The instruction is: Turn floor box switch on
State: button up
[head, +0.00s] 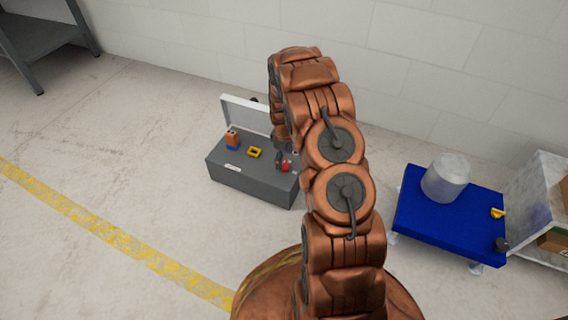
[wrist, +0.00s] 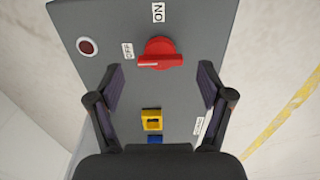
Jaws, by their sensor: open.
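The floor box (head: 240,182) is a grey case on the floor with its white-faced lid open. In the wrist view its grey top (wrist: 195,30) carries a red rotary switch (wrist: 160,53). The switch's grip bar lies crosswise, with its left end near the OFF label (wrist: 127,50); the ON label (wrist: 157,12) is above the knob. The switch also shows in the head view (head: 286,167). My gripper (wrist: 161,76) is open and empty, with its fingers apart on either side below the knob, not visibly touching it. In the head view my arm hides part of the box.
A dark red round lamp (wrist: 88,47) sits left of the switch. A yellow part (head: 254,152) and an orange-and-blue part (head: 232,139) stand on the box. A blue platform (head: 430,222) with a whitish cylinder (head: 446,177) stands at right.

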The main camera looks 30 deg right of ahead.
jog(key=shift+f, duration=0.9)
jog(key=c, duration=1.2)
